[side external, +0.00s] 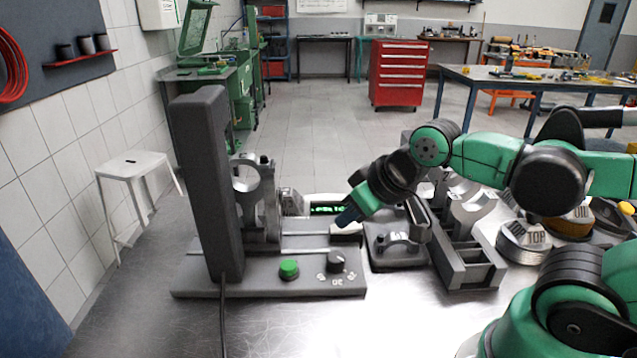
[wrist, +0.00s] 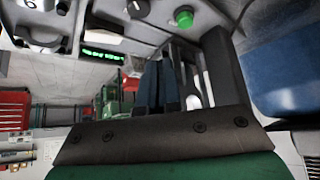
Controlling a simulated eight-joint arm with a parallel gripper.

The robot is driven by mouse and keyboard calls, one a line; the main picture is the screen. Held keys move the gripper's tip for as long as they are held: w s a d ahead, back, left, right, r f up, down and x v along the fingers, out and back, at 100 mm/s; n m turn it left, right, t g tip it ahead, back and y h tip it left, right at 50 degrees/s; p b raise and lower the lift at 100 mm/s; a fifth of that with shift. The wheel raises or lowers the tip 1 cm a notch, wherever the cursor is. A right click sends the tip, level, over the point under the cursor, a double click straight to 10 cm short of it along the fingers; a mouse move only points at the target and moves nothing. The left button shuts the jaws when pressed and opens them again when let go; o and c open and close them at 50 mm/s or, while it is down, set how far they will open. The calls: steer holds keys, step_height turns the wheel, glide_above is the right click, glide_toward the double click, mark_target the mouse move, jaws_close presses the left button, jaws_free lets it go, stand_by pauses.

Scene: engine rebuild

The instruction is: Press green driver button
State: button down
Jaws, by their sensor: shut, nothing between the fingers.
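The green driver button (side external: 289,269) is a round cap on the front of the driver's grey base plate (side external: 205,282). It also shows at the top of the wrist view (wrist: 184,18). A dark knob (side external: 336,261) stands to its right on the same base. My gripper (side external: 345,218) is shut and empty, its blue fingertips pointing down and left. It is above and to the right of the button, apart from it, in front of the green-lit display (side external: 327,209). In the wrist view the closed dark blue fingers (wrist: 158,85) are below the button.
The driver's tall dark column (side external: 205,180) rises left of the button, with a metal connecting rod (side external: 256,195) beside it. A grey block holder (side external: 465,250) and pistons (side external: 525,243) sit to the right. The bench in front of the base is clear apart from a black cable (side external: 223,320).

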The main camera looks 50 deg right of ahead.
step_height(320, 180, up, 4)
steer(key=r+m+g, duration=0.1)
steer(key=m+g, duration=0.6)
steer(key=m, duration=0.2)
glide_above(290, 265)
steer(key=shift+s+f, duration=0.15)
steer(key=shift+f, duration=0.1)
step_height(290, 265, down, 14)
stand_by(0.4)
steer(key=shift+w+f, duration=0.2)
steer(key=shift+f, duration=0.8)
steer(key=shift+r, duration=0.1)
step_height(290, 265, up, 14)
steer(key=shift+s, duration=0.2)
